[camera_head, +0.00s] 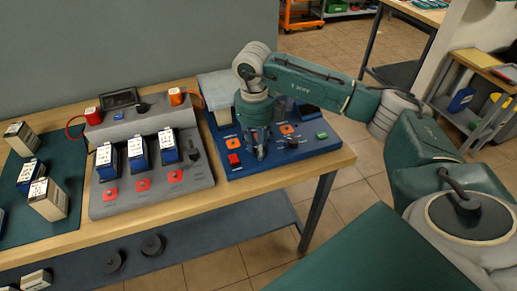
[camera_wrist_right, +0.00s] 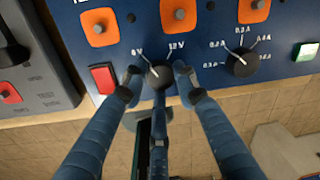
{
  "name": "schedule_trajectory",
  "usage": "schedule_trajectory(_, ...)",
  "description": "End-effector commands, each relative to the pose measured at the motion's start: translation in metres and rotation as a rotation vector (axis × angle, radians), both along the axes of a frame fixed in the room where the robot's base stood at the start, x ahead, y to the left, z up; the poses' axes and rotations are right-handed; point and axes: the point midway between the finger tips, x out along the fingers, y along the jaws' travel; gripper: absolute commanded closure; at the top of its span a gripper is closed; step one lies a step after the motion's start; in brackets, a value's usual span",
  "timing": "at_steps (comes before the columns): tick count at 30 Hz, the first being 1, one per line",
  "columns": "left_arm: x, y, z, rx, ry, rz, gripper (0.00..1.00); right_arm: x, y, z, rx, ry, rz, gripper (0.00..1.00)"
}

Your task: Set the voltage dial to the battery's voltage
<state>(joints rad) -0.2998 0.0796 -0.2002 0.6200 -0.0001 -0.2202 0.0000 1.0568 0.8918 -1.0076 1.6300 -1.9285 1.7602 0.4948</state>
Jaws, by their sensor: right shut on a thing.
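The black voltage dial (camera_wrist_right: 158,76) sits on the front of the blue panel (camera_wrist_right: 215,45), between marks that look like 6 V on its left and 12 V on its right. A small white mark on the knob appears to point up-left, toward the left label. My right gripper (camera_wrist_right: 155,86) has its fingers around the dial and is shut on it. In the head view my right gripper (camera_head: 260,148) reaches down over the blue station (camera_head: 315,148) and hides the dial. Blue-and-white batteries (camera_head: 168,147) stand in the grey station; their voltage labels are unreadable. My left gripper is out of view.
A second dial (camera_wrist_right: 242,63) with current marks is right of the voltage dial. A red switch (camera_wrist_right: 103,78) lies close on the left, and a green button (camera_wrist_right: 305,52) is at the far right. Orange pads (camera_wrist_right: 178,14) are above. The grey station (camera_head: 150,201) stands to the left.

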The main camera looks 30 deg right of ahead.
Motion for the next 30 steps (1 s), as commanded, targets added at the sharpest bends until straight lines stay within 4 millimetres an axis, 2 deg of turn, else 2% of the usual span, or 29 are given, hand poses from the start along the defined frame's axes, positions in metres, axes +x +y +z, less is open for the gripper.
schedule_trajectory(9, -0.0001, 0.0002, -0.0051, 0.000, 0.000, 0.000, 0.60, 0.0045, -0.0016, 0.0043, -0.002, -0.017, 0.067, 0.98)
schedule_trajectory(21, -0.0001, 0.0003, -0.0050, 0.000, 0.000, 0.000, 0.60, 0.0049, -0.0014, 0.0051, -0.001, -0.018, 0.071, 0.98)
schedule_trajectory(22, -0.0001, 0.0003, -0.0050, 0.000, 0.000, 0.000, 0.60, 0.0050, -0.0014, 0.0051, -0.001, -0.018, 0.071, 0.68)
schedule_trajectory(24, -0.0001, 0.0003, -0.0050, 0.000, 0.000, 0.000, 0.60, 0.0047, -0.0012, 0.0049, -0.001, -0.017, 0.071, 0.54)
schedule_trajectory(30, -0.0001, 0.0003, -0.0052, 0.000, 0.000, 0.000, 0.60, 0.0026, -0.0005, 0.0026, 0.000, -0.009, 0.073, 0.53)
